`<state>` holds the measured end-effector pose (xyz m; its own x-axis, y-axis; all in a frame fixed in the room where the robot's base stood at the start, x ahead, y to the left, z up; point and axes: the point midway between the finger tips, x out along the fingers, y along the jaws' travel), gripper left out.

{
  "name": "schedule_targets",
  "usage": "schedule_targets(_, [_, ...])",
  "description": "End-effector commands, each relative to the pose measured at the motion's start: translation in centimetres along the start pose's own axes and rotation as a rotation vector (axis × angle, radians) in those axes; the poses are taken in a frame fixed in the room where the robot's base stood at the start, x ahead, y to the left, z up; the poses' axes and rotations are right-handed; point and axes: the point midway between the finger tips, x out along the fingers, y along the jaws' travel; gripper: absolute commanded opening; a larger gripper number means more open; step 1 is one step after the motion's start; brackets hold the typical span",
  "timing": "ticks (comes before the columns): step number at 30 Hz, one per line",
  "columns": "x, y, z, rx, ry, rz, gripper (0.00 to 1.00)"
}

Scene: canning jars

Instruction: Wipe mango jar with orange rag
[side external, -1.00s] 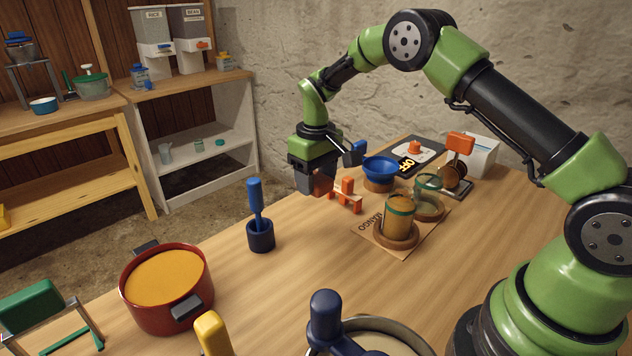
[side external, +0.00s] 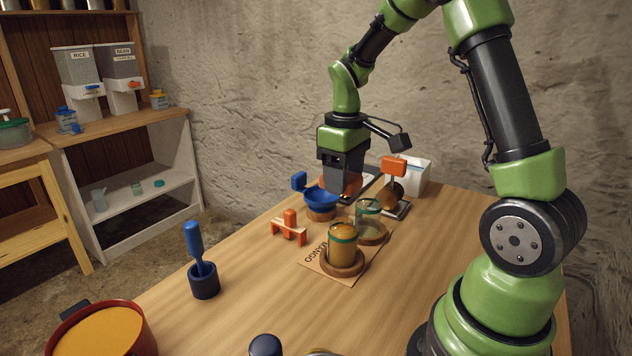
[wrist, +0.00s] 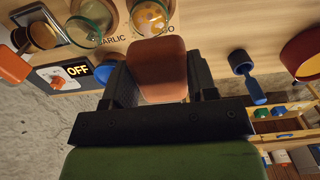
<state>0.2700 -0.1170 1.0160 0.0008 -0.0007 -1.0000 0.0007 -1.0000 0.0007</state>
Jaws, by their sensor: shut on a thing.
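The mango jar (side external: 342,247) is filled with orange-yellow and has a green band. It stands upright on a round wooden coaster over a brown mat marked MANGO, and shows at the top of the wrist view (wrist: 150,18). My gripper (side external: 345,192) is shut on the orange rag, a rounded orange-brown pad (wrist: 158,70) between the fingers. In the side view the rag is mostly hidden by the fingers. My gripper is beside the blue bowl, behind the jars, apart from the mango jar.
A mostly clear jar (side external: 368,210) stands behind the mango jar. The blue bowl (side external: 323,198) on a wooden base and an orange stand (side external: 289,229) are to the left. A tool with an orange handle (side external: 394,166) stands at right. The front tabletop has free room.

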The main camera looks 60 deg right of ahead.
Motion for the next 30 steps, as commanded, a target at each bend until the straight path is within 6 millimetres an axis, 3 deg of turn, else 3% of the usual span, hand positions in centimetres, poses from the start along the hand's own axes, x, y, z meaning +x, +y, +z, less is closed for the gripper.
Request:
schedule_targets(8, [1.5,0.0,0.2,0.001,-0.003,-0.002,0.33])
schedule_targets(25, [6.7,0.0,0.2,0.000,-0.004,-0.002,0.33])
schedule_targets(28, [8.4,0.0,0.2,0.001,-0.006,-0.003,0.33])
schedule_targets(30, [7.9,0.9,0.1,0.003,0.001,0.000,0.26])
